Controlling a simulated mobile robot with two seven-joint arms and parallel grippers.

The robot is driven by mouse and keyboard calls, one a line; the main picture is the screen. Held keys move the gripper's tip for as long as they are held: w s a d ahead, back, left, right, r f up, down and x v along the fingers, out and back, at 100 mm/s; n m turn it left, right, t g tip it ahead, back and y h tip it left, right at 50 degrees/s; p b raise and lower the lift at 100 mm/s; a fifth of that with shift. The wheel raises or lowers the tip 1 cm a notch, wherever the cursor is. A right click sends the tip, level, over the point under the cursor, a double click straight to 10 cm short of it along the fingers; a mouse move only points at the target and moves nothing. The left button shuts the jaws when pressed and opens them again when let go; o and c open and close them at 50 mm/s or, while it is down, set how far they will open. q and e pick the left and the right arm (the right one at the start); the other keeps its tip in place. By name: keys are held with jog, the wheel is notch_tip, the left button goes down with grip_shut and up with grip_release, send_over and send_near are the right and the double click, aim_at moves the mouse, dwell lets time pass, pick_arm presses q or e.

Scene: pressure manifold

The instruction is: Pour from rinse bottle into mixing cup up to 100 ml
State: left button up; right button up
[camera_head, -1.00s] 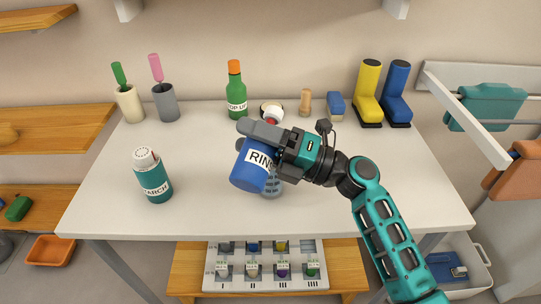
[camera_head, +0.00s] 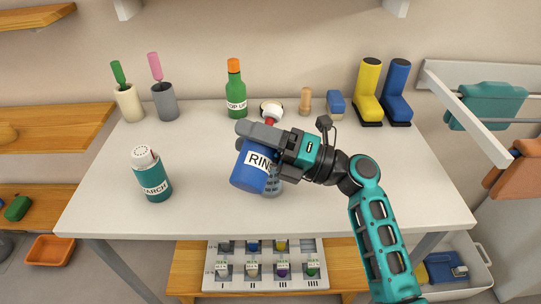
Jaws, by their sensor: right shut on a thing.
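The blue rinse bottle (camera_head: 247,174) with a white label starting "RIN" is held tilted above the table, its base toward the lower left. My right gripper (camera_head: 262,137) is shut on it. Something red shows just above the gripper, in front of a white round thing. My left gripper is not in view.
On the white table (camera_head: 330,205) stand a teal "ARCH" shaker (camera_head: 152,175), a green bottle (camera_head: 236,92), two holders with green and pink handles, a wooden peg (camera_head: 305,101), a blue block (camera_head: 335,104), and yellow and blue boots (camera_head: 369,90). The front right is clear.

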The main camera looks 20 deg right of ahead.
aim_at(235, 175)
jog(key=shift+s+a+r+n+g+b, duration=0.1)
jog(key=shift+n+g+b, duration=0.2)
jog(key=shift+n+b, duration=0.65)
jog(key=shift+s+a+n+g+b, duration=0.1)
jog(key=shift+n+g+b, duration=0.3)
jog(key=shift+b, duration=1.05)
jog(key=shift+r+n+p, duration=0.3)
jog(key=shift+n+p, duration=0.05)
jog(key=shift+n, duration=0.1)
jog(key=n, duration=0.2)
jog(key=n+g, duration=0.1)
jog(key=shift+s+a+f+p, duration=0.15)
jog(key=shift+s+f+p, duration=0.15)
jog(key=shift+f+p, duration=0.1)
jog(key=shift+s+a+f+n+g+p, duration=0.3)
jog(key=shift+s+a+n+p, duration=0.2)
jog(key=shift+n, duration=0.5)
notch_tip(235, 175, down, 6)
jog(key=s+a+n+b, duration=0.2)
jog(key=s+n+b, duration=0.1)
jog(key=n, duration=0.1)
jog(key=r+p, duration=0.1)
jog(key=p, duration=0.1)
jog(key=r+n+p, duration=0.1)
jog(key=p, duration=0.1)
jog(key=r+n+g+h+p, duration=0.1)
jog(key=r+p, duration=0.1)
jog(key=shift+s+a, duration=0.35)
jog(key=shift+s, duration=0.05)
jog(key=shift+r, duration=0.8)
